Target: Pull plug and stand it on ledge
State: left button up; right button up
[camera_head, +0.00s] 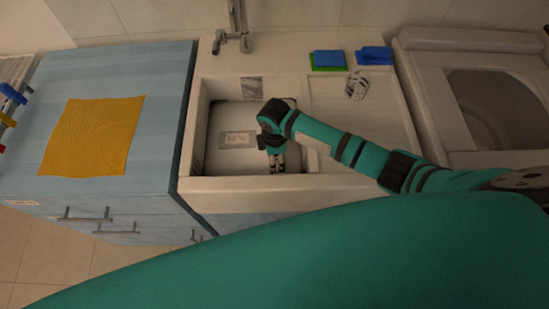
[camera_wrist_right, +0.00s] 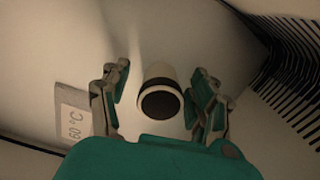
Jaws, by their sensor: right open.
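The plug (camera_wrist_right: 158,75) is a pale cylinder with a dark band and dark round end. In the right wrist view it stands between the two fingers of my right gripper (camera_wrist_right: 161,92), with a gap on each side. In the head view my right gripper (camera_head: 277,163) is open, pointing down into the sink basin (camera_head: 225,162). The plug is hidden there by the gripper and arm. The pale sink rim (camera_head: 240,184) runs along the basin's front; I cannot tell which surface is the ledge. My left gripper is not in view.
A faucet (camera_head: 233,40) stands behind the basin. Blue and green sponges (camera_head: 328,60) and a clear glass (camera_head: 357,86) are at the back right. An orange cloth (camera_head: 92,135) lies on the blue counter. A 60 °C label (camera_wrist_right: 75,127) is on the basin floor.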

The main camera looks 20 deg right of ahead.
jog(key=shift+f, duration=0.75)
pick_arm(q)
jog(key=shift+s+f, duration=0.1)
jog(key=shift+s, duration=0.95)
pick_arm(e)
jog(key=shift+c, duration=0.2)
jog(key=c, duration=1.1)
jog(key=o, duration=0.4)
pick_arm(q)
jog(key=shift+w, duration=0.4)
pick_arm(e)
jog(key=c, duration=0.4)
